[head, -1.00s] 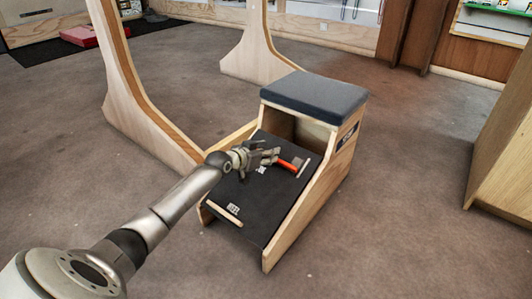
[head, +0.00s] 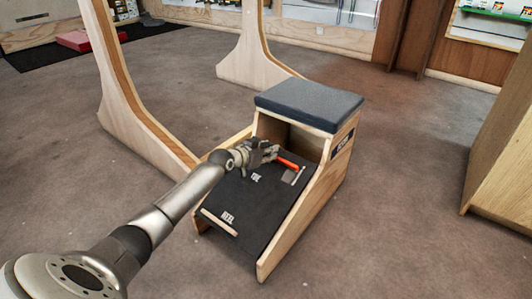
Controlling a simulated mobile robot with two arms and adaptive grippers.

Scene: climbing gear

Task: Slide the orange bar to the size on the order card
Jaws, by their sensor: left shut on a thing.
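The orange bar (head: 288,163) lies across the upper part of the black sloped board (head: 240,203) of a wooden fitting stool, below its seat. My left gripper (head: 270,153) is shut on the bar's left part; its fingers hide that end. The bar's right part sticks out to the right. The board carries the white words "HEEL" near its low end and what looks like "TOE" higher up. A small grey plate (head: 292,176) sits just below the bar's right end; its marks are too small to read. I cannot make out an order card. My right gripper is not in view.
The stool's dark padded seat (head: 308,104) rises behind the bar, with a wooden side panel (head: 310,208) on the right. Curved wooden uprights (head: 130,105) stand to the left and behind. A wooden cabinet (head: 500,150) is at the right edge. Carpet around the stool is clear.

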